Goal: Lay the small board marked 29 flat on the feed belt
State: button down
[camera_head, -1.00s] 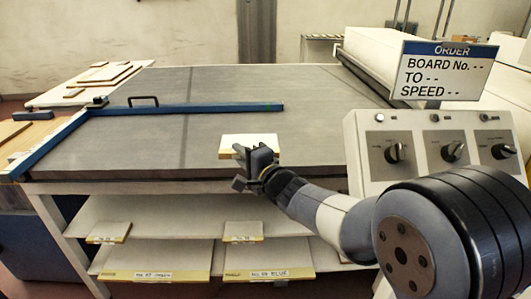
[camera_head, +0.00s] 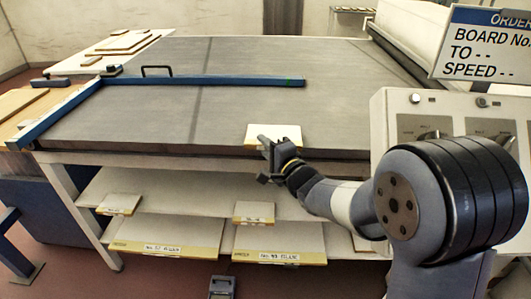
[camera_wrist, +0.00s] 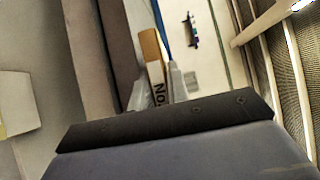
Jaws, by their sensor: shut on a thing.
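My gripper (camera_head: 268,150) is shut on a small pale board (camera_head: 273,134) at the front edge of the grey feed belt (camera_head: 220,110). The board shows its pale top face and a yellowish front edge; I cannot tell whether it touches the belt. In the wrist view the board (camera_wrist: 152,58) is edge-on between the fingertips (camera_wrist: 160,90).
A blue fence (camera_head: 200,81) crosses the belt, with a blue rail at its left. A control panel (camera_head: 445,115) with knobs and an order sign (camera_head: 480,42) stand at right. Boards lie on a back-left table (camera_head: 105,50).

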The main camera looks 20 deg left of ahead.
jog(key=shift+f, duration=0.75)
jog(key=shift+f, duration=0.15)
jog(key=c, duration=1.4)
grip_release()
jog(key=shift+o, duration=0.2)
jog(key=shift+s+d+r, duration=0.1)
jog(key=shift+r, duration=0.1)
jog(key=v, duration=0.7)
